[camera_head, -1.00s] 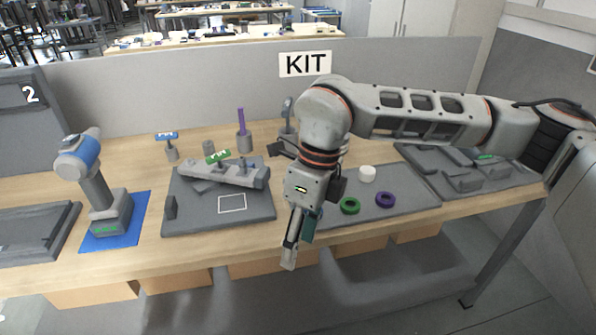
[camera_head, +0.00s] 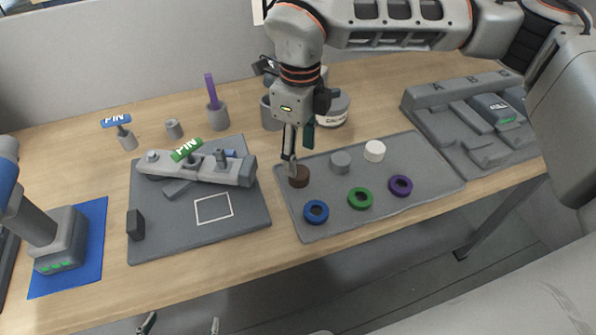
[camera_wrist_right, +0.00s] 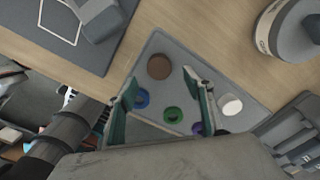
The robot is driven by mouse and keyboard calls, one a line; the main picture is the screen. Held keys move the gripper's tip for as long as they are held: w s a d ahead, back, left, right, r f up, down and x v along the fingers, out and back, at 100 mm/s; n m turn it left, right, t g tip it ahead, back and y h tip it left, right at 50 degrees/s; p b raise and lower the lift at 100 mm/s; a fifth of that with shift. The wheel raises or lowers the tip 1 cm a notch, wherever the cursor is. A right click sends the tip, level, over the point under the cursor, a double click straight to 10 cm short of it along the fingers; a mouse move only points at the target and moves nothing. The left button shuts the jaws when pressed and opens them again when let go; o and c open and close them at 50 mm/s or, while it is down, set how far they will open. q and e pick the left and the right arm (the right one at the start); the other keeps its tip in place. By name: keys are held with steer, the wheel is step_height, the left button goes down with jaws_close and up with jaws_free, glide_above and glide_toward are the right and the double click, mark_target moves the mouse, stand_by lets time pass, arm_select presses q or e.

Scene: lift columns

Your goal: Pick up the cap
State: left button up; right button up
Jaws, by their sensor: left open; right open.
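Three round caps lie on the grey tray (camera_head: 425,184): a brown cap (camera_head: 299,177), a grey cap (camera_head: 340,162) and a white cap (camera_head: 374,151). My right gripper (camera_head: 298,152) points down just above and behind the brown cap. In the right wrist view its fingers (camera_wrist_right: 160,83) are spread, and the brown cap (camera_wrist_right: 159,67) shows beyond and between the tips. The white cap (camera_wrist_right: 230,104) is to the right of the fingers; the grey cap is not seen there. My left gripper (camera_head: 181,325) shows only its open fingertips at the bottom edge, away from the table.
Blue (camera_head: 316,211), green (camera_head: 360,198) and purple (camera_head: 401,185) rings lie in front of the caps. A round container (camera_head: 333,108) stands behind the tray. A grey board with a part (camera_head: 197,170) is left, and a slotted fixture (camera_head: 440,118) is right.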

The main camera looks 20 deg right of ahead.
mark_target(299, 171)
step_height(299, 171, down, 4)
steer(key=shift+a+r, duration=0.1)
steer(key=shift+f, duration=0.55)
steer(key=c, duration=1.2)
arm_select(q)
steer(key=shift+w+r, duration=0.4)
arm_select(e)
steer(key=shift+o, duration=0.2)
steer(key=shift+r, duration=0.1)
steer(key=shift+w+r, duration=0.1)
steer(key=shift+r, duration=0.45)
arm_select(q)
steer(key=r+p, duration=0.1)
steer(key=r, duration=0.1)
steer(key=r+p, duration=0.1)
steer(key=shift+w+r+p, duration=0.15)
steer(key=shift+w+p, duration=0.15)
arm_select(e)
step_height(299, 171, up, 21)
steer(key=shift+f, duration=0.2)
